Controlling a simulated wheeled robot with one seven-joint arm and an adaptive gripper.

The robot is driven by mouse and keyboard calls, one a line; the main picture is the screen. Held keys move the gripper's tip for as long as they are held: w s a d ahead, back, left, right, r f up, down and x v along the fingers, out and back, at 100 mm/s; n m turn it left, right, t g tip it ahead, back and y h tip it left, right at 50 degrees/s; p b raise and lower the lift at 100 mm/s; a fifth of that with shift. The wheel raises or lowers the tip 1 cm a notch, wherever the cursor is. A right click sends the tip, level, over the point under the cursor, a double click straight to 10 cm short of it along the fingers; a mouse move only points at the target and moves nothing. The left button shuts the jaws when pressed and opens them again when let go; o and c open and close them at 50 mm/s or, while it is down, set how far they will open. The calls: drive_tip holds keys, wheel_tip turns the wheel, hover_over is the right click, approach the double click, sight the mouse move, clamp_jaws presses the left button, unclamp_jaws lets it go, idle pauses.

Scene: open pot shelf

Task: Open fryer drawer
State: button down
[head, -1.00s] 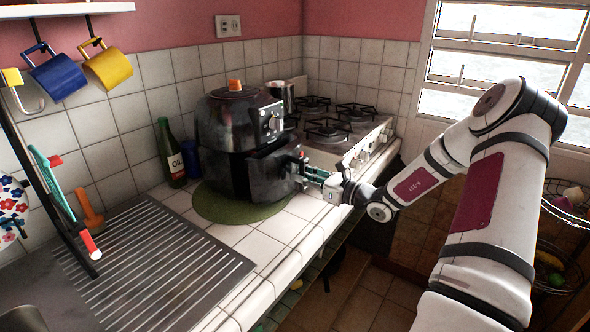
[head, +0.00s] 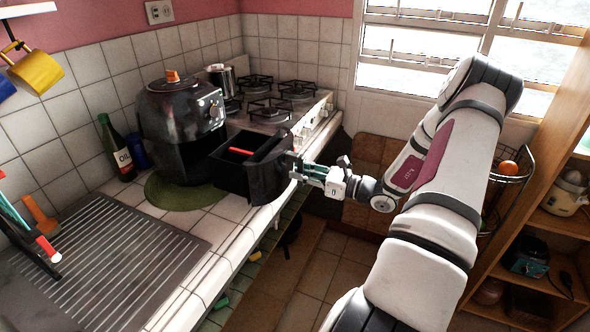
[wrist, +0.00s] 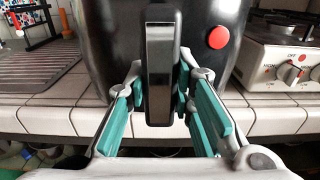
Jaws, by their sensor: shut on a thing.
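The black air fryer (head: 168,118) stands on a round green mat (head: 165,193) on the tiled counter. Its drawer (head: 232,181) is pulled well out toward the counter's front edge, and its open top shows a red item (head: 241,151) inside. My gripper (head: 296,163) is at the drawer's front, shut on the handle. In the wrist view the upright black handle (wrist: 160,70) stands between the teal finger pads of my gripper (wrist: 163,103). A red round button (wrist: 217,38) shows on the drawer front beside the handle.
A gas stove (head: 290,108) with a metal pot (head: 222,80) stands behind the fryer. An oil bottle (head: 117,150) is at its left. A ribbed drainboard (head: 105,265) covers the left counter. Wooden shelves (head: 545,225) are at right. Floor before the counter is mostly clear.

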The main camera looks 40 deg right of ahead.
idle(0.3)
drive_tip(key=c, duration=1.4)
unclamp_jaws()
drive_tip(key=shift+o, duration=0.2)
drive_tip(key=v, duration=1.2)
